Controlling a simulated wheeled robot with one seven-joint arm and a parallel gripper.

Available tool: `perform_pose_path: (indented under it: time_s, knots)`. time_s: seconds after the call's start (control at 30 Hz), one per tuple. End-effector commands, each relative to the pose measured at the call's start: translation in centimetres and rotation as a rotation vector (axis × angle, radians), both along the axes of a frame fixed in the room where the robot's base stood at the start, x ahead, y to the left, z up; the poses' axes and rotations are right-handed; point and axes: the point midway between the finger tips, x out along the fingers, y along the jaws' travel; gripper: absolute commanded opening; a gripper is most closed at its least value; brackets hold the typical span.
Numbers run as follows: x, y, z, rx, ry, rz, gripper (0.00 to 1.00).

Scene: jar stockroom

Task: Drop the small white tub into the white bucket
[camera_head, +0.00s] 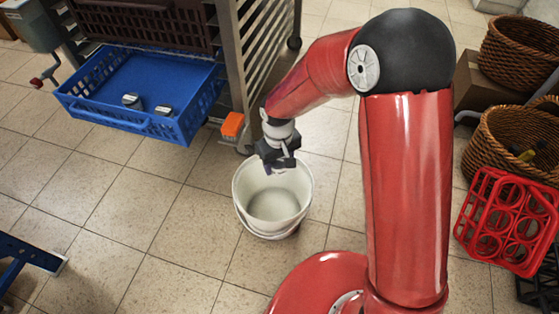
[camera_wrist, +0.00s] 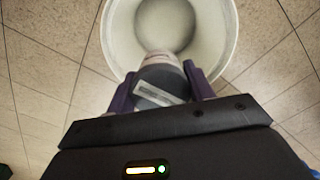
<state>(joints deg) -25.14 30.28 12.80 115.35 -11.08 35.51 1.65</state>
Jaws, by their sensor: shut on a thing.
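The white bucket (camera_head: 273,222) stands open on the tiled floor. My gripper (camera_head: 282,164) is over the far part of its mouth. In the wrist view, my gripper (camera_wrist: 160,78) is shut on the small white tub (camera_wrist: 164,58), with a finger on each side. The tub's grey top has a pale label, and its whitish side shows beyond. The bucket (camera_wrist: 113,42) lies behind and below it. The tub is hardly visible in the head view, where the gripper covers it.
A blue crate (camera_head: 190,113) at the left holds two small lidded jars (camera_head: 132,100). A metal rack (camera_head: 262,50) stands behind the bucket. Wicker baskets (camera_head: 520,55) and a red bottle crate (camera_head: 480,228) are at the right. The floor left of the bucket is clear.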

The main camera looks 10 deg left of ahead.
Motion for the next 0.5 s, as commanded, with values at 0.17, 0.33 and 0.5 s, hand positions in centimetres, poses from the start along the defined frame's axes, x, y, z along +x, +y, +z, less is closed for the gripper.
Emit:
perform_pose_path:
  time_s: [0.17, 0.33, 0.5]
  knots:
    - [0.0, 0.0, -2.6, -0.001, 0.001, -0.001, 0.24]
    - [0.0, 0.0, -4.3, 0.000, 0.000, -0.001, 0.24]
    - [0.0, 0.0, -4.6, 0.000, 0.000, -0.001, 0.24]
